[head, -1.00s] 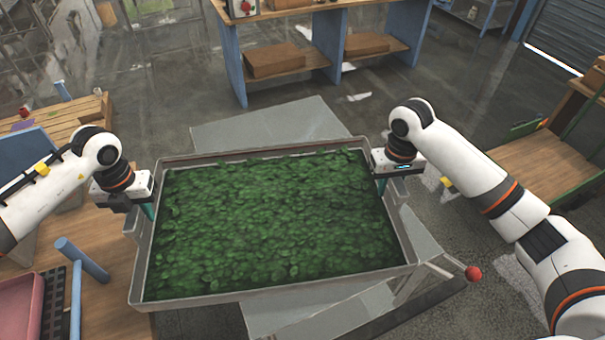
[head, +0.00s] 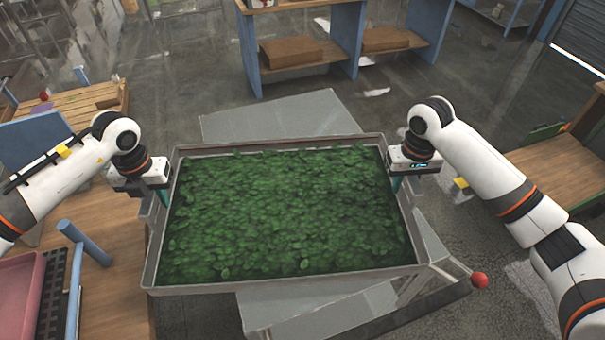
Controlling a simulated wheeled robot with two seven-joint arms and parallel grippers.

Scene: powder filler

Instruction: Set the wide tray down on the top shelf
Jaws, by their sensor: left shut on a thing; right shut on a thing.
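The wide tray (head: 290,281) is a grey rectangular tray filled with green leaves (head: 285,210). It is in the middle of the head view and looks close to level. My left gripper (head: 150,185) is shut on the tray's left side. My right gripper (head: 398,172) is shut on its right side. Both fingertips are partly hidden by the tray walls. A grey metal surface (head: 275,118) shows beyond and below the tray; I cannot tell whether the tray touches it. I cannot tell which surface is the top shelf.
A wooden table (head: 112,290) with a pink bin (head: 20,295) and a blue post (head: 85,243) stands close on the left. A red knob (head: 479,280) sticks out at lower right. A blue-framed shelf unit (head: 348,40) stands at the back. A wooden bench (head: 550,170) is at right.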

